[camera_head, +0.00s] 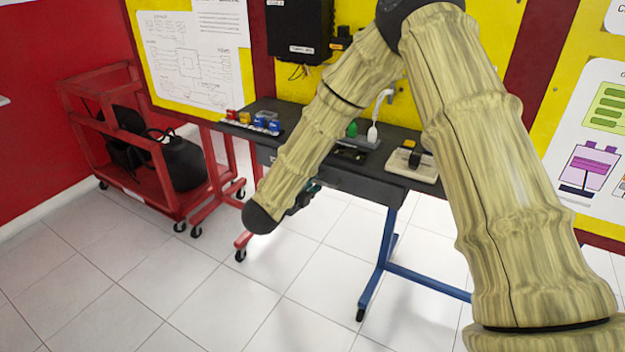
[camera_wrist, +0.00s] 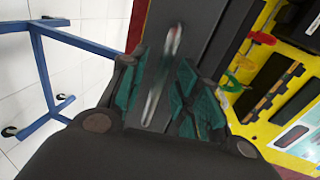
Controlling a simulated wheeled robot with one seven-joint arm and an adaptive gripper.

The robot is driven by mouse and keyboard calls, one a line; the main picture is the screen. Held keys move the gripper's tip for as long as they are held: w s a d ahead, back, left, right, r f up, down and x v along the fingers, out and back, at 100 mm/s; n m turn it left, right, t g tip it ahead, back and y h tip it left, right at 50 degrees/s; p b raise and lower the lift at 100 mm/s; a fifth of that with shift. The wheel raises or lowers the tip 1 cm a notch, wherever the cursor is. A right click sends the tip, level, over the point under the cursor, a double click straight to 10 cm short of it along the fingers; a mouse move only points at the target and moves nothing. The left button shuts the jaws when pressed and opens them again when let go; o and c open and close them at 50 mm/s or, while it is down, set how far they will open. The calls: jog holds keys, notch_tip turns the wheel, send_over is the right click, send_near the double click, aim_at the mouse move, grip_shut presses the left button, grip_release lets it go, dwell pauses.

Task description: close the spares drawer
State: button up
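The dark workbench (camera_head: 396,187) has a dark grey front below its top edge, taken to be the spares drawer's, partly hidden by my arm. In the wrist view a dark grey panel (camera_wrist: 215,35) fills the upper middle, with a blurred, silver-and-red bar-like handle (camera_wrist: 165,75) on it. My gripper (camera_wrist: 158,85) has its teal-padded fingers apart, one on each side of the handle in the picture. I cannot tell whether they touch it. In the head view my gripper (camera_head: 303,198) is mostly hidden behind my arm, at the bench front. How far the drawer stands out cannot be told.
Blue bench legs (camera_head: 380,262) stand on the white tiled floor. A red cart (camera_head: 165,190) holding black containers is at the left. Small coloured items (camera_head: 252,121) and a beige device (camera_head: 408,164) sit on the bench. Open floor lies in front.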

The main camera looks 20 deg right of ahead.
jog(key=v, duration=1.1)
